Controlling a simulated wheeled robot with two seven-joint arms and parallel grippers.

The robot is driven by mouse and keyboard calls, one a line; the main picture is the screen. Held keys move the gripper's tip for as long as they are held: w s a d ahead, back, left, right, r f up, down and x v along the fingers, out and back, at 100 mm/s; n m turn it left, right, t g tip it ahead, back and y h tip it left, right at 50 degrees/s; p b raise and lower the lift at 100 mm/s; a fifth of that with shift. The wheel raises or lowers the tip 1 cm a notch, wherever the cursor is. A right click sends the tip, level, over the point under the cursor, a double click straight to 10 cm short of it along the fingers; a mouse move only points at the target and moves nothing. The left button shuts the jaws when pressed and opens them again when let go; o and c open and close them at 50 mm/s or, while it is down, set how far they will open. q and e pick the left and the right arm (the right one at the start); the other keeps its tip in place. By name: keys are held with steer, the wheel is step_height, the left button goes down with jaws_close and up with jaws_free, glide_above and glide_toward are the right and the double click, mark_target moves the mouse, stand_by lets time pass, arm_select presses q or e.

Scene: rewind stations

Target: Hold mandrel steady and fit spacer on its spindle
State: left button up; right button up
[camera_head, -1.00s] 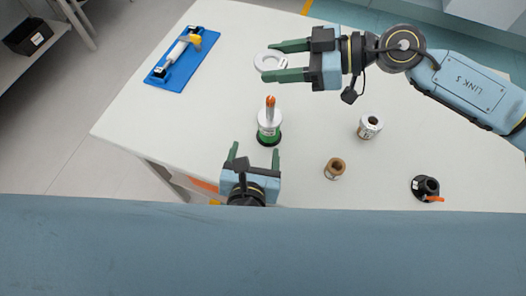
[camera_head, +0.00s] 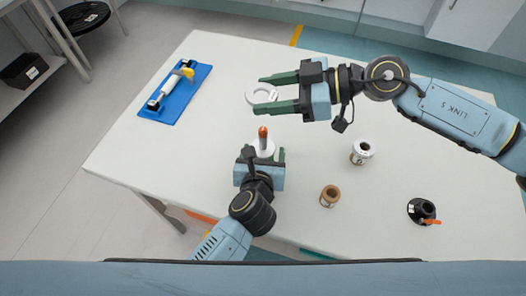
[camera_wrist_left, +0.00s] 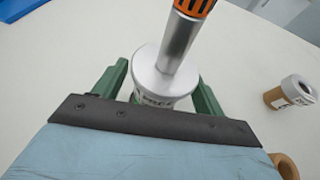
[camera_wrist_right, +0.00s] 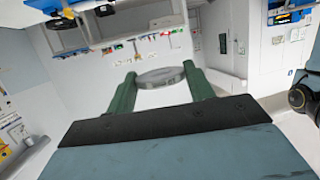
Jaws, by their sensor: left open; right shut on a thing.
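The mandrel (camera_head: 263,142) stands upright on the table, with a round pale flange and a metal spindle with an orange tip. Its flange (camera_wrist_left: 152,82) and spindle (camera_wrist_left: 176,42) fill the middle of the left wrist view. My left gripper (camera_head: 265,154) is open, its fingers on either side of the mandrel below the flange; contact is hidden. My right gripper (camera_head: 259,93) is shut on the spacer, a pale flat ring (camera_head: 250,95), beyond the mandrel in the head view. The ring also shows between the fingertips in the right wrist view (camera_wrist_right: 160,77).
A blue tray (camera_head: 196,97) with a roller and yellow part lies at the back left. A white-topped cylinder (camera_head: 362,150), a brown core (camera_head: 330,195) and a black holder with an orange lever (camera_head: 423,210) stand to the right.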

arm_select(q)
steer(key=shift+w, duration=0.15)
steer(key=shift+c, duration=0.4)
steer(key=c, duration=1.1)
arm_select(e)
steer(key=shift+s+f+m+t, duration=0.2)
steer(key=shift+f+m+t, duration=0.35)
steer(key=shift+f, duration=0.4)
steer(key=shift+d+f+m+t+h, duration=0.1)
steer(key=shift+f+m+t+h, duration=0.2)
steer(key=shift+f+m+t, duration=0.5)
steer(key=shift+r, duration=0.2)
